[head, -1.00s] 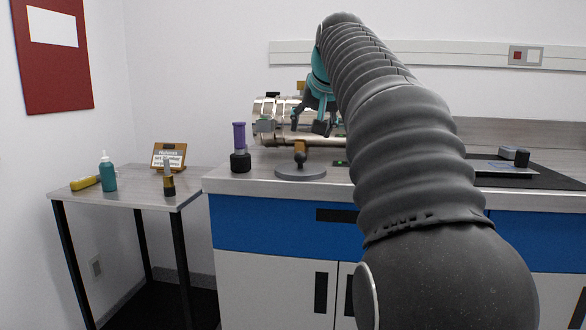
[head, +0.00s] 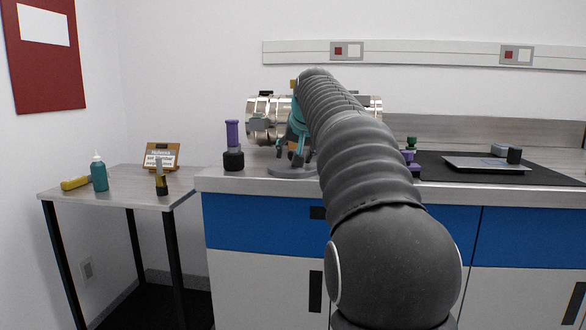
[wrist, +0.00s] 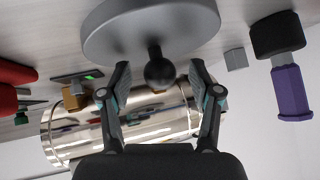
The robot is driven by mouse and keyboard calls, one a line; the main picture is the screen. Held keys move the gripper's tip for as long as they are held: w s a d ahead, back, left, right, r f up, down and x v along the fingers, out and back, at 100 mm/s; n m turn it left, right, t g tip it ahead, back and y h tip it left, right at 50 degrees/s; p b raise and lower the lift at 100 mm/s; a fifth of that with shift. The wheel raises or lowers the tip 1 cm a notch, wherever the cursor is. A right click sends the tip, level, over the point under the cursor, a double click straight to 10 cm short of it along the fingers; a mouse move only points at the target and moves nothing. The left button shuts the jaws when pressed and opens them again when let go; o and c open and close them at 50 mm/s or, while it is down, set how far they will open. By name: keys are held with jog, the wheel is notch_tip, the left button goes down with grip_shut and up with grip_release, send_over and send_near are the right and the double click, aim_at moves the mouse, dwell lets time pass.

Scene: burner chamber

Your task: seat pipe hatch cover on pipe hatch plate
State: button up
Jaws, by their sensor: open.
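A grey round disc with a dark ball knob, which looks like the pipe hatch cover, lies on the counter in the head view (head: 284,171) and fills the top of the wrist view (wrist: 112,33). My gripper (wrist: 160,67) is open, with one finger on each side of the ball knob in the wrist picture. I cannot tell whether either finger touches it. In the head view my gripper (head: 295,154) is over the disc, partly hidden by my arm. The shiny metal burner chamber (head: 263,119) lies behind it. I cannot make out the pipe hatch plate.
A purple-and-black tool (head: 232,146) stands left of the disc. A green-and-purple item (head: 411,157) and a grey tray (head: 486,164) are to the right. A side table (head: 118,190) holds a teal bottle (head: 99,174), a yellow tool (head: 75,183) and a small sign (head: 161,156).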

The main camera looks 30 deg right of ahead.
jog(key=shift+w+f, duration=0.15)
grip_shut()
jog(key=shift+r, duration=0.65)
jog(key=r+p, duration=0.1)
jog(key=r, duration=0.1)
jog(key=d+r+p, duration=0.1)
jog(key=shift+r, duration=0.4)
jog(key=d+r+p, duration=0.3)
jog(key=d+r, duration=0.3)
jog(key=d, duration=0.4)
jog(key=shift+s+d, duration=0.35)
jog(key=shift+s, duration=0.05)
